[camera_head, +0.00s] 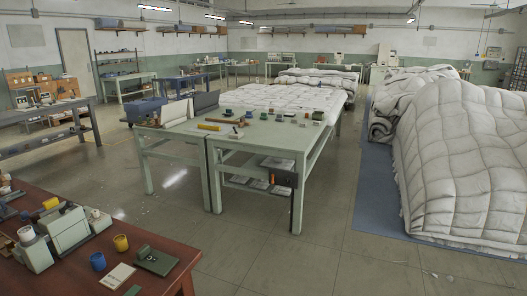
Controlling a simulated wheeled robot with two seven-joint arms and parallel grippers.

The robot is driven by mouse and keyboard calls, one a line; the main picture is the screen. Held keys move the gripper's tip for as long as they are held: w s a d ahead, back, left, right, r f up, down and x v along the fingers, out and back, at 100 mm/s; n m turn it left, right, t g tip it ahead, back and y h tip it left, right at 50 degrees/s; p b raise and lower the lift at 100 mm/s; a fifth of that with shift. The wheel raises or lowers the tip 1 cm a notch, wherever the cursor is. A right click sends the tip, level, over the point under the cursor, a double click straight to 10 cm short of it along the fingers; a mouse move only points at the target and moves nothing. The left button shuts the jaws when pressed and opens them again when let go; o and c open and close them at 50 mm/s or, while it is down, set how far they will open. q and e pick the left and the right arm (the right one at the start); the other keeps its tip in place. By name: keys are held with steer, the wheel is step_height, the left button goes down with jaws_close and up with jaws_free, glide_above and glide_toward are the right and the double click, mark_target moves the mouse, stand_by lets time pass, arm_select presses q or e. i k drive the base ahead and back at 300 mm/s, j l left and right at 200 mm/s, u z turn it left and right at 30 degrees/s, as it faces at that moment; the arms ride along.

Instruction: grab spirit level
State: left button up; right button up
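A short yellow bar (210,127), which looks like the spirit level, lies flat on the pale green workbench (258,139) in the middle of the view. It is near the bench's front left part and small in the picture, so I cannot make out any vials. A brown, stick-like tool (236,122) lies just to its right. Neither of my grippers shows in the head view, so I cannot see how they stand relative to the bar.
A red-brown table (185,252) with cups and devices fills the near left corner. Large white duvet heaps (465,150) lie on a blue mat (377,205) at right. A blue case (147,109) stands at the bench's left. Grey floor (270,255) before the bench is clear.

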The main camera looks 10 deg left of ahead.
mark_target(200, 126)
steer(key=i+z, duration=0.1)
steer(key=i, duration=0.75)
steer(key=i+j+z, duration=0.15)
steer(key=i, duration=0.7)
steer(key=i+j+u, duration=0.1)
steer(key=i+u, duration=0.3)
steer(key=i, duration=0.15)
steer(key=i+l+u, duration=0.1)
steer(key=i+u, duration=0.3)
steer(key=i, duration=0.15)
steer(key=i+l+u, duration=0.35)
steer(key=i, duration=0.2)
steer(key=i+j+u, duration=0.15)
steer(key=i, duration=0.65)
steer(key=i+u, duration=0.25)
steer(key=i, duration=0.15)
steer(key=i+j, duration=0.1)
steer(key=i, duration=0.3)
steer(key=i+j, duration=0.1)
steer(key=i, duration=0.3)
